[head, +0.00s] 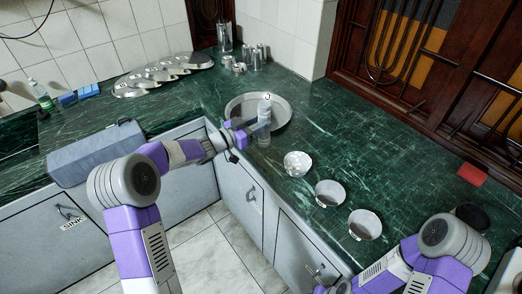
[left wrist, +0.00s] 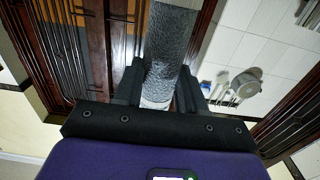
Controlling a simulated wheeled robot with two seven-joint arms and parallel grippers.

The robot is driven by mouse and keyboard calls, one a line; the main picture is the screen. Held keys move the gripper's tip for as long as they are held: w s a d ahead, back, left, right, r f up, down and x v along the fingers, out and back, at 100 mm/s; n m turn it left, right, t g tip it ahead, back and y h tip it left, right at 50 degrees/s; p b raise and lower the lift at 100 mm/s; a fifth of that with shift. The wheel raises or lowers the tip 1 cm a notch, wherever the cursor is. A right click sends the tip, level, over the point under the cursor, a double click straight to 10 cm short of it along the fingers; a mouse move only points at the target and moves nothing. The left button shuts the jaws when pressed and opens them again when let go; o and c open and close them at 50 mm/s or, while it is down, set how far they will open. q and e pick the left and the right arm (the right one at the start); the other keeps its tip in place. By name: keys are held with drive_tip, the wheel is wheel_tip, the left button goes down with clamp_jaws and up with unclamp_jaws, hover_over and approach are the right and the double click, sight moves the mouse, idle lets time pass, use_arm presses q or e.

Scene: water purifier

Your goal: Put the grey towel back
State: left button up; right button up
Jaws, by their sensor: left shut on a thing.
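The grey towel (head: 264,106) appears as a pale grey roll, upright by the front rim of the round metal tray (head: 237,106). My left gripper (head: 261,126) is shut around its middle. In the left wrist view the roll (left wrist: 168,50) has a rough, quilted grey surface and a whitish near end, and it sits between the two black fingers (left wrist: 158,88). I cannot tell whether its lower end touches the counter. My right arm comes in at the lower right, but its gripper is not in view.
Three small bowls (head: 330,193) line the front of the green counter (head: 350,130). Metal cups (head: 256,57) stand behind the tray. Flat metal lids (head: 160,73) lie along the left wall. A grey block-like form (head: 97,155) overhangs the left counter edge. A red block (head: 472,174) lies right.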

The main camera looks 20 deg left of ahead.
use_arm(q)
wheel_tip(320, 180, down, 8)
drive_tip(key=b, duration=0.2)
drive_tip(key=shift+r, duration=0.15)
drive_tip(key=shift+f+b, duration=0.2)
drive_tip(key=shift+b, duration=0.15)
drive_tip(key=o, duration=1)
drive_tip(key=shift+o, duration=0.2)
